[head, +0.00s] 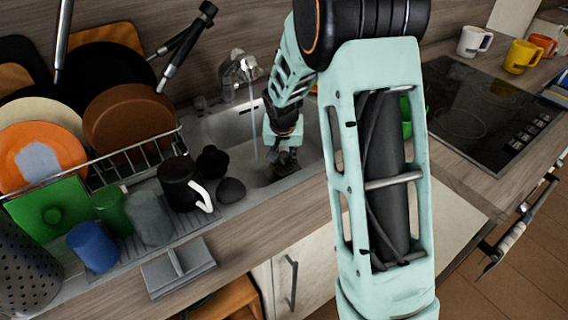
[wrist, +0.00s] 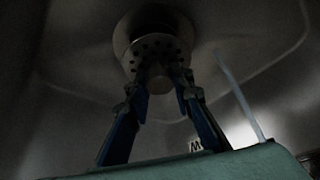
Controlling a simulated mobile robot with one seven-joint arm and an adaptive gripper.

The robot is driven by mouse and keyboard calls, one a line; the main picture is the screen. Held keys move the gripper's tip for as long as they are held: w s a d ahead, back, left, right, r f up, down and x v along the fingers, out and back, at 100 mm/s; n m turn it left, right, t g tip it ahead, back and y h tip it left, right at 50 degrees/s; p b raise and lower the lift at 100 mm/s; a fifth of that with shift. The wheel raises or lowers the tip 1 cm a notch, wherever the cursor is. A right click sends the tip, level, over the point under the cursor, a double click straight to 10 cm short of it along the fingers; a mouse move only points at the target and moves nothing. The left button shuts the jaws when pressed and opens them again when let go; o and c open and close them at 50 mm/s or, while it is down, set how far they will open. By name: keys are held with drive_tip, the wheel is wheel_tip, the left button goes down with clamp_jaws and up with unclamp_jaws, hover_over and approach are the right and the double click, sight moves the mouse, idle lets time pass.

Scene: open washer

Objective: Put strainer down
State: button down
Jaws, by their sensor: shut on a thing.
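The strainer (wrist: 152,52) is a small round metal piece with dark holes, seen in the dim wrist view at the sink's drain (wrist: 128,32). My gripper (wrist: 160,86) has its two fingers closed on the strainer's lower knob. I cannot tell whether the strainer rests in the drain or is just off it. In the head view, my gripper (head: 286,166) reaches down into the sink basin (head: 226,126) at its right side. The strainer cannot be made out there.
Water runs from the faucet (head: 240,70) into the basin, close left of my gripper. A dish rack (head: 130,160) with plates, cups and a black mug (head: 180,187) stands at left. A stove (head: 475,105) and several mugs are at right.

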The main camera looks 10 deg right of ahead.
sight(284, 161)
drive_tip(key=shift+f, duration=1.45)
drive_tip(key=shift+f+b, duration=0.4)
drive_tip(key=shift+b, duration=0.15)
drive_tip(key=c, duration=1.7)
unclamp_jaws()
drive_tip(key=shift+r, duration=0.1)
drive_tip(key=shift+r+p, duration=0.5)
drive_tip(key=shift+p, duration=0.1)
drive_tip(key=v, duration=1.1)
drive_tip(key=shift+s+a+r+p, duration=0.1)
drive_tip(key=shift+s+r+p, duration=0.15)
drive_tip(key=shift+p, duration=0.15)
drive_tip(key=shift+r, duration=0.1)
